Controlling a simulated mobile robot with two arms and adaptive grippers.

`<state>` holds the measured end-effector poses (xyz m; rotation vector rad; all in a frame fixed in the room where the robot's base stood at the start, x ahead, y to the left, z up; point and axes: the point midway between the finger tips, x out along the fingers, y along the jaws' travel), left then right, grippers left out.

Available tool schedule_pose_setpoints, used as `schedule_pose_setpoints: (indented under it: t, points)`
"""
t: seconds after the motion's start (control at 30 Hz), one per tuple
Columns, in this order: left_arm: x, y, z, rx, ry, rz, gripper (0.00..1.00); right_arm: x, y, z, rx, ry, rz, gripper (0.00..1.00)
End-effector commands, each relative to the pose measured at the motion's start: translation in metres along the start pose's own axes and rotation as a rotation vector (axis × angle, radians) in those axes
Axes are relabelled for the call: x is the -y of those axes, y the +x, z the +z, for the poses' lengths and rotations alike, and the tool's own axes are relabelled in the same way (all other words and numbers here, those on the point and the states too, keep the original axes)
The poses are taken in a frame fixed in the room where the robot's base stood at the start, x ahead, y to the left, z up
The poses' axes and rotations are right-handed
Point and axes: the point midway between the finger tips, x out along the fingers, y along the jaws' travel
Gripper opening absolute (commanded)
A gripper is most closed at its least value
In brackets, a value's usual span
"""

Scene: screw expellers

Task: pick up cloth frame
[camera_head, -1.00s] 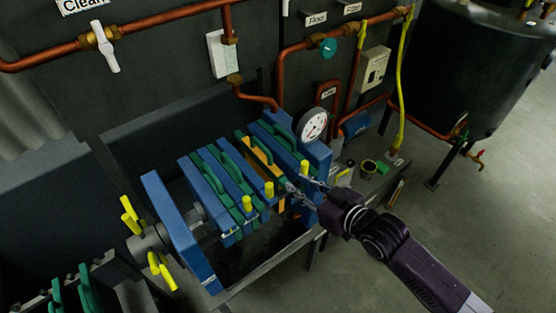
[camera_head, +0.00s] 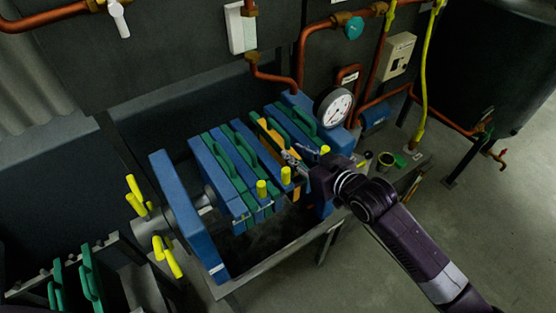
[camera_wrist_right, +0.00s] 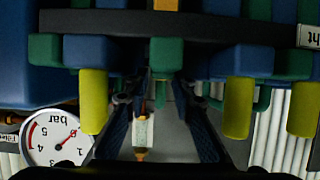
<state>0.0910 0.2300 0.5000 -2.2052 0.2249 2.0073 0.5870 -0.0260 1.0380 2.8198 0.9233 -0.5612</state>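The press rack holds a row of upright plates and frames: blue plates (camera_head: 212,168), green-handled frames (camera_head: 244,150) and one orange frame (camera_head: 266,136). I cannot tell for certain which is the cloth frame. My right gripper (camera_head: 299,155) is at the front top edge of the row, close to the orange and green frames by the right end. In the right wrist view, its two fingers (camera_wrist_right: 161,112) are spread apart, below a green frame's tab (camera_wrist_right: 160,60) with an orange edge (camera_wrist_right: 165,5) above it. Nothing is clearly gripped. My left gripper is not in view.
Yellow knobs (camera_head: 286,175) stick out along the front of the row, on both sides of the fingers in the wrist view. A pressure gauge (camera_head: 334,107) stands at the right end. More green-handled frames (camera_head: 91,272) stand in a rack at lower left. Open floor lies right.

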Motion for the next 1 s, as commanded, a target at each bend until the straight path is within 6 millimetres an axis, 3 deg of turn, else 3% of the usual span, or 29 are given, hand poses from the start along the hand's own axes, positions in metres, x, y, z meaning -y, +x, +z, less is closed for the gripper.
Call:
schedule_pose_setpoints:
  t: [0.3,0.7,0.93,1.0]
  points:
    - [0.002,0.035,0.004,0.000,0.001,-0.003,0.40,0.002,0.039,-0.001,-0.002,0.000,-0.001,0.23]
    - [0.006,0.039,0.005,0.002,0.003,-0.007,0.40,0.002,0.046,-0.004,0.000,0.000,-0.001,0.23]
    - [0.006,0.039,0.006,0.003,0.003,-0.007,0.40,0.002,0.046,-0.004,0.000,0.000,-0.001,0.00]
    - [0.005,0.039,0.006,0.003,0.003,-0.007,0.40,0.002,0.046,-0.004,0.000,0.000,-0.001,0.00]
